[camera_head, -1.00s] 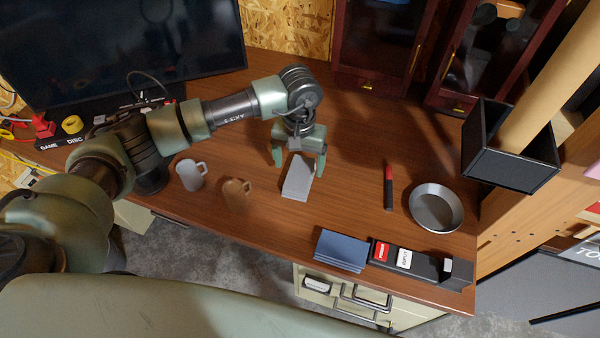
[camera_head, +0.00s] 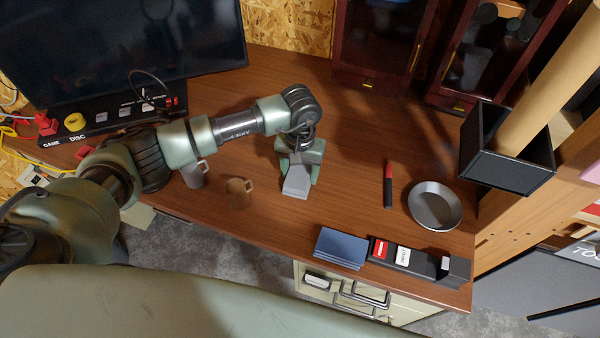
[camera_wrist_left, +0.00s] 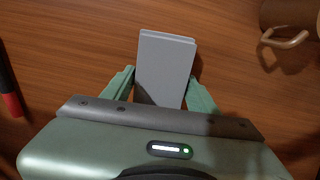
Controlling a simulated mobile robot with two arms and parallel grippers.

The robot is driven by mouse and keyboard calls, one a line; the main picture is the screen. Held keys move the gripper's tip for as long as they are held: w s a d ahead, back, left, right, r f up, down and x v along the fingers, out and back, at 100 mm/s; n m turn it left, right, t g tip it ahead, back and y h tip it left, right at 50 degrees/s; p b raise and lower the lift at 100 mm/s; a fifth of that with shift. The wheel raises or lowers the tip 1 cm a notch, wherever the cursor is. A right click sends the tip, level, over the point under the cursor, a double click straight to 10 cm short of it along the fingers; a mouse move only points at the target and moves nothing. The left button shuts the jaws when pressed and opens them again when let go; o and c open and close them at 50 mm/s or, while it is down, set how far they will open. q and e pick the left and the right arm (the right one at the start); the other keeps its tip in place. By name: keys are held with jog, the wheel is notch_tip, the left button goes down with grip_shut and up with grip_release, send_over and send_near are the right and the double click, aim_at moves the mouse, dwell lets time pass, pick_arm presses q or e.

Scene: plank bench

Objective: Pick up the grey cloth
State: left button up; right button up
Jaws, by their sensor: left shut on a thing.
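The grey cloth (camera_head: 296,186) is a small folded block on the brown bench top. In the head view my left gripper (camera_head: 299,172) comes down over its far part from above, with a finger on each side. In the left wrist view the cloth (camera_wrist_left: 165,68) stands out between the two green fingers of the gripper (camera_wrist_left: 161,90), which are shut on it. The far part of the cloth is hidden under the gripper. I cannot tell whether the cloth is clear of the bench. My right gripper is not in view.
A brown mug (camera_head: 238,193) and a grey mug (camera_head: 193,173) stand left of the cloth. To the right are a red-and-black marker (camera_head: 388,184) and a metal bowl (camera_head: 435,206).

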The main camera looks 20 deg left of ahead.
aim_at(300, 171)
pick_arm(q)
notch_tip(300, 171, up, 20)
jog(key=b, duration=0.3)
